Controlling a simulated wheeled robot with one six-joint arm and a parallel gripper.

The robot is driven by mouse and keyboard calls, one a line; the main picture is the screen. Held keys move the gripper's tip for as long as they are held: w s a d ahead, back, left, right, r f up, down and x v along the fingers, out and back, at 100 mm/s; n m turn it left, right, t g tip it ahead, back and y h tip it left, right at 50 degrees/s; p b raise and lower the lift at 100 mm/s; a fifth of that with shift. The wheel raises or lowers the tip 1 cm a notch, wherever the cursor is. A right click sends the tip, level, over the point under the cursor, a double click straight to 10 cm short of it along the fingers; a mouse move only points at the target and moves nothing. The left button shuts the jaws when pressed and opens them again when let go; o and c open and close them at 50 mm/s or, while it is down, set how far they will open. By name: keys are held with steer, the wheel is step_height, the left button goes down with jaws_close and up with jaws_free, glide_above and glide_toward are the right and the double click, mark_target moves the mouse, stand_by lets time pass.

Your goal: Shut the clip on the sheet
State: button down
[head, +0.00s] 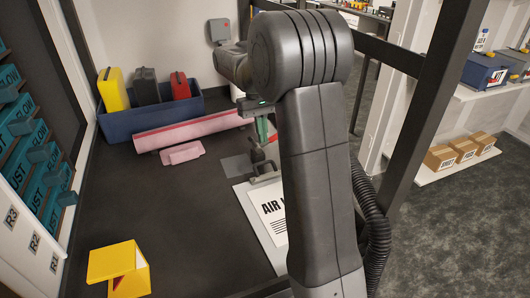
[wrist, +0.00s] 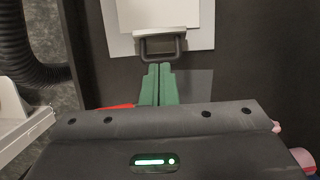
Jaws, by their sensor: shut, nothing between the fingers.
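The white sheet (head: 271,213), printed with "AIR" and more text, lies on a pale grey clipboard (head: 275,258) on the dark bench; my arm hides its right part. The metal clip (head: 265,177) is at the board's far edge. In the wrist view the clip (wrist: 158,46) shows a dark loop-shaped handle at the edge of the sheet (wrist: 158,16). I cannot tell whether it grips the sheet. My gripper (wrist: 158,68) has its green fingers together and empty, just short of the handle; contact is unclear. In the head view my gripper (head: 263,136) is just above the clip.
A blue bin (head: 150,121) with yellow, black and red containers stands at the back left. A pink roll (head: 185,131) and a pink block (head: 182,153) lie in front of it. The bench middle is clear. A dark post stands right.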

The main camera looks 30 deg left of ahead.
mark_target(270, 175)
steer(key=p+x, duration=0.1)
steer(key=x, duration=0.8)
steer(key=shift+d+f, duration=0.1)
steer(key=shift+f, duration=0.15)
